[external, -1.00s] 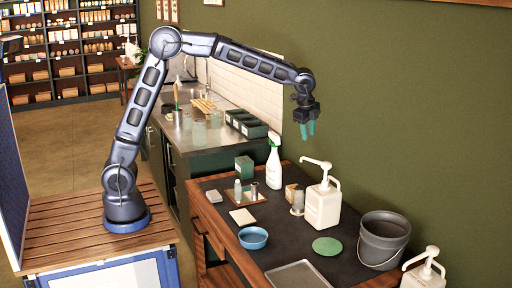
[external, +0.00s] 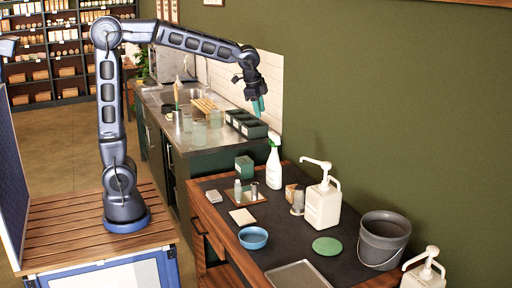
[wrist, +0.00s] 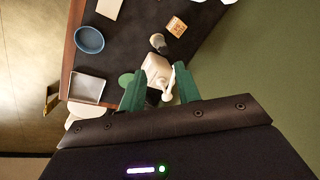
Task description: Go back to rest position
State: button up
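My gripper (external: 258,106) is raised in the air above the back of the counter, near the white spray bottle (external: 273,163) and the wall. Its green fingers (wrist: 160,92) point down and stand apart in the wrist view, with nothing held between them. Below them, the wrist view shows a white pump bottle (wrist: 158,72) well under the fingers. That pump bottle (external: 323,203) stands upright on the dark counter in the external view. My arm is bent, with its upper part upright and its forearm reaching right.
On the dark counter (external: 286,243) are a blue bowl (external: 253,238), a green disc (external: 327,246), a grey bucket (external: 384,239) and a tray (external: 297,275). A second pump bottle (external: 425,270) is at the lower right. A sink counter with black bins (external: 246,124) stands behind. The air around my arm is clear.

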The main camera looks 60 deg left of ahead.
jog(key=s+a+f+n, duration=0.1)
jog(key=s+a+n, duration=0.2)
jog(key=s, duration=0.7)
jog(key=s+a+f+n+t, duration=0.1)
jog(key=s+a+f+n, duration=0.1)
jog(key=s, duration=0.8)
jog(key=s+a+f+n, duration=0.2)
jog(key=s+a+n, duration=0.2)
jog(key=s, duration=0.6)
jog(key=shift+s+a+t+h, duration=0.3)
jog(key=shift+a, duration=0.85)
